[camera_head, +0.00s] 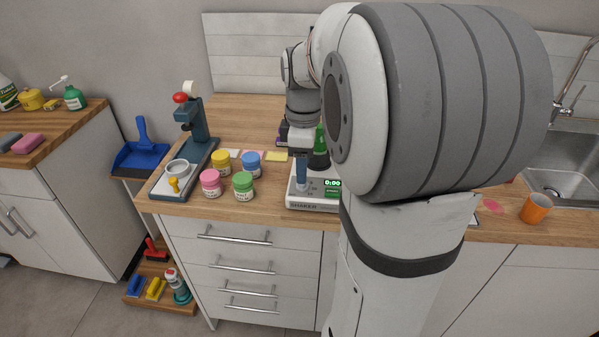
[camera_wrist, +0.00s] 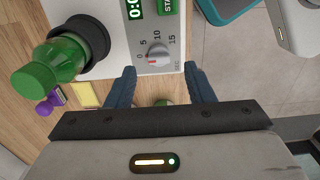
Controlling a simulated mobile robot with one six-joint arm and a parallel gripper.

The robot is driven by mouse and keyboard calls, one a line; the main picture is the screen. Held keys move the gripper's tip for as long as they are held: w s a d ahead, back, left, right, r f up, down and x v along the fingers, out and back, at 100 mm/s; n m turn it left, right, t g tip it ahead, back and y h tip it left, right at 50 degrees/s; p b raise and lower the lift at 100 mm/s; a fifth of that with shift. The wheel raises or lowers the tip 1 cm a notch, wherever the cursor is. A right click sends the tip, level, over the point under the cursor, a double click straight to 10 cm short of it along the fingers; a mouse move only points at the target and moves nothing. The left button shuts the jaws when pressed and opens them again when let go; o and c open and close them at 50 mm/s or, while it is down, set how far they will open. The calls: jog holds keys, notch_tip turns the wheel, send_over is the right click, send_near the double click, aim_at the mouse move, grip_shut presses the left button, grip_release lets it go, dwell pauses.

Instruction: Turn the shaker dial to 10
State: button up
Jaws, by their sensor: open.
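The white shaker (camera_head: 297,199) stands on the wooden counter, its display reading 0:00. In the wrist view, its panel (camera_wrist: 172,60) shows a small pale dial (camera_wrist: 158,56) with a red mark, inside a scale of 0, 5, 10 and 15. The red mark seems to lie on the 0 side; it is small. My gripper (camera_wrist: 160,70) is open, with its blue fingers on either side of the dial and apart from it. In the head view, the blue fingers (camera_head: 302,172) show at the shaker. A green bottle (camera_wrist: 62,57) sits in a dark holder on the shaker.
Pink (camera_head: 210,184), green (camera_head: 243,187), yellow (camera_head: 221,163) and blue (camera_head: 252,164) jars stand left of the shaker. A dark stand with a red knob (camera_head: 181,98) is farther left. An orange cup (camera_head: 536,208) stands by the sink. My arm hides the counter's middle.

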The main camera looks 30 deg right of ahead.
jog(key=shift+f, duration=2)
jog(key=shift+c, duration=0.6)
